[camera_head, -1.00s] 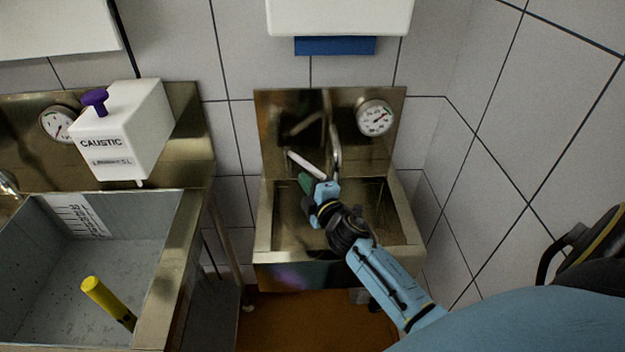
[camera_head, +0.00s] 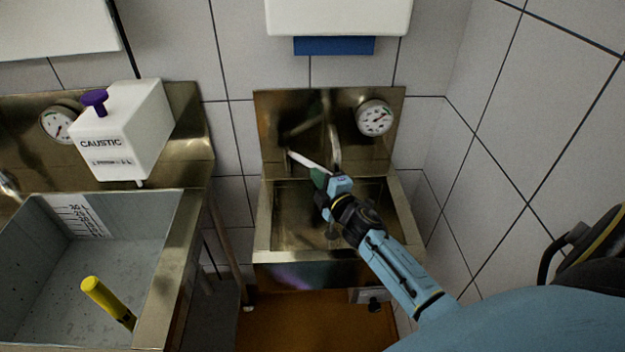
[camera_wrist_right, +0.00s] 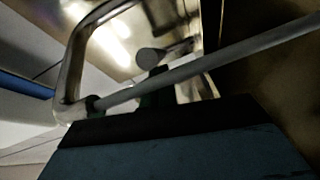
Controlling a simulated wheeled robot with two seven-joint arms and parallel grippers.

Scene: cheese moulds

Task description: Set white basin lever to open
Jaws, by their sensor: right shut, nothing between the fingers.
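The lever is a thin white rod (camera_head: 306,160) at the back of the small steel basin (camera_head: 262,235). It slants down to the right from the backsplash, and its lower end is hidden by my right gripper. In the right wrist view the rod (camera_wrist_right: 215,62) crosses in front of the gripper as a grey bar. My right gripper (camera_head: 319,177), with green fingertips, is shut and empty at the rod's lower end; I cannot tell whether it touches. The curved metal spout (camera_head: 335,147) stands just behind it and also shows in the wrist view (camera_wrist_right: 75,65). My left gripper is out of view.
A round gauge (camera_head: 375,118) is on the backsplash right of the spout. A white dispenser with a blue lower part (camera_head: 335,46) hangs above. At left are a larger sink (camera_head: 172,260), a yellow stick (camera_head: 108,302) and a white CAUSTIC container (camera_head: 122,135). A tiled wall bounds the right.

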